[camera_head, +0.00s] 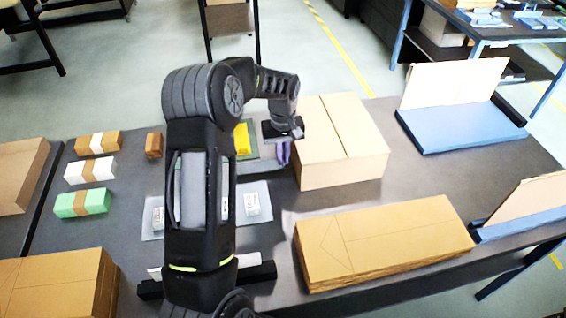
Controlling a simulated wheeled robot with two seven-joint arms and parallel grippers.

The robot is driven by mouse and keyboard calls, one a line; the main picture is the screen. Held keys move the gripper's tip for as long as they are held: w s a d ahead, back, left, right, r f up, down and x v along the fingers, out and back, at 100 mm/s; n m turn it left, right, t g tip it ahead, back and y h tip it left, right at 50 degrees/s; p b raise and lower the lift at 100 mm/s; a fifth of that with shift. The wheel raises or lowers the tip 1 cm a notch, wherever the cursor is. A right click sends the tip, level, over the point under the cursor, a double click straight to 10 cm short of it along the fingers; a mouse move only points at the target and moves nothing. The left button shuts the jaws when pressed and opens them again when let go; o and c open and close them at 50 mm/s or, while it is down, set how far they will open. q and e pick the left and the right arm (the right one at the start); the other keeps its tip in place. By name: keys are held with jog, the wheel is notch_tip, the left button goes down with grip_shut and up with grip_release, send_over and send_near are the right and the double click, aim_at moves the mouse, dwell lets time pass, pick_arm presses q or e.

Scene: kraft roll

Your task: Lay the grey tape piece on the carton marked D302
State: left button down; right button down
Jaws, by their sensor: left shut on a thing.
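My left gripper (283,150) points down just left of a large closed carton (345,135), with its fingers below the carton's top edge. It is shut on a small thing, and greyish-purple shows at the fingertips. This looks like the grey tape piece, but its outline is too small to make out. No D302 mark can be read on the large carton or on any other carton in view. My left arm hides part of the table's middle. My right gripper is not in view.
A yellow block (242,138) is behind my arm. Wrapped white (90,171) and green (83,203) blocks lie at left. A flat carton stack (385,240) is in front. A blue tray (460,128) stands at right. Bare table lies between the large carton and the tray.

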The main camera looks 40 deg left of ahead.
pick_arm(q)
jog(key=shift+f, duration=1)
jog(key=shift+f+b, duration=0.15)
jog(key=shift+b, duration=0.25)
jog(key=c, duration=1.6)
grip_release()
notch_tip(320, 180, up, 12)
jog(key=p, duration=0.7)
jog(key=shift+r+p, duration=0.2)
jog(key=shift+p, duration=0.2)
jog(key=shift+c, duration=0.4)
